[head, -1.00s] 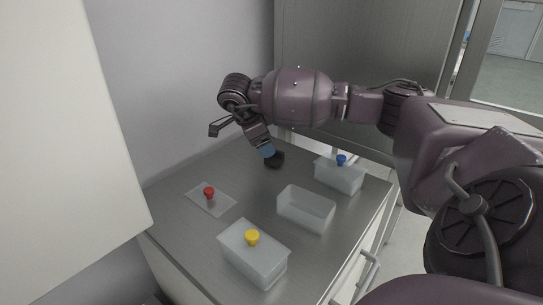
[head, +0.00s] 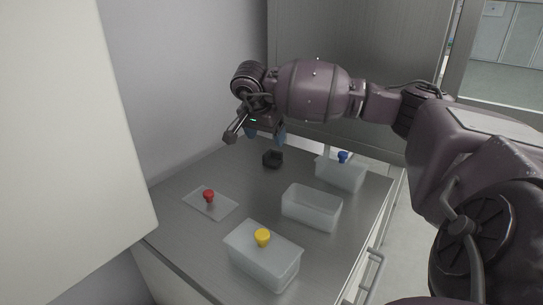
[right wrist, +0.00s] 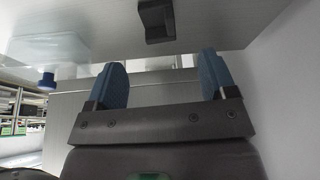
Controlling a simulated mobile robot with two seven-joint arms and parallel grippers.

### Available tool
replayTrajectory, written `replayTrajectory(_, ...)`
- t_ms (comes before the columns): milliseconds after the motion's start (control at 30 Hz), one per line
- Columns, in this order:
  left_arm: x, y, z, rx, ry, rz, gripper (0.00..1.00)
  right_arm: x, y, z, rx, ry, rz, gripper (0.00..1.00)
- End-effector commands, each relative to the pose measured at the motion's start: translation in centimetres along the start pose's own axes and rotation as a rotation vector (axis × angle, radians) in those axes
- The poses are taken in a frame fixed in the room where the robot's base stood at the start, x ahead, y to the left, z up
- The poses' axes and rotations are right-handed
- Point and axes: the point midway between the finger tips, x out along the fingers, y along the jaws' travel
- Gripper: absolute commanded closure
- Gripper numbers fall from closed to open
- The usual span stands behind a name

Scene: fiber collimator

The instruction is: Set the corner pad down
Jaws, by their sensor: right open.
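The dark corner pad (head: 272,159) sits on the steel worktop near its back edge. It also shows at the top of the right wrist view (right wrist: 156,20), apart from the fingers. My right gripper (head: 266,135) is above and just behind the pad, its two blue fingers spread and empty. In the right wrist view the blue fingers (right wrist: 162,78) stand wide apart with nothing between them. My left gripper is not in view.
An open clear box (head: 312,222) stands mid-worktop. A yellow-knobbed lidded box (head: 262,265) is in front, a blue-knobbed box (head: 340,177) at right. A red-knobbed lid (head: 210,205) lies flat at left. A wall rises behind; a white panel (head: 60,150) fills the left.

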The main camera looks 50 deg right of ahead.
Motion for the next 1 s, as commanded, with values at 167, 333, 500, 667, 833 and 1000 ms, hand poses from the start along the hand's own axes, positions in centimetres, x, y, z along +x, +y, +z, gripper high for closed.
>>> replayTrajectory(167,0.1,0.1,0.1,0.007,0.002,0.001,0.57,3.0,0.0,0.2,0.000,-0.002,0.007,0.22)
replayTrajectory(333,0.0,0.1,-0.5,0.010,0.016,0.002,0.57,3.8,0.0,0.0,0.001,0.000,0.002,0.22)
replayTrajectory(500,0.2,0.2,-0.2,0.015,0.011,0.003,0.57,5.5,0.2,-0.1,0.001,-0.001,0.007,0.22)
replayTrajectory(667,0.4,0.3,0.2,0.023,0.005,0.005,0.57,7.8,0.3,-0.1,0.000,-0.003,0.007,0.22)
replayTrajectory(833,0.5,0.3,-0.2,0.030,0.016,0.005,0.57,8.8,0.2,-0.3,0.001,0.001,0.002,0.22)
replayTrajectory(1000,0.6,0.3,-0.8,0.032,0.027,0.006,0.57,8.6,0.2,-0.3,0.002,0.001,0.000,0.22)
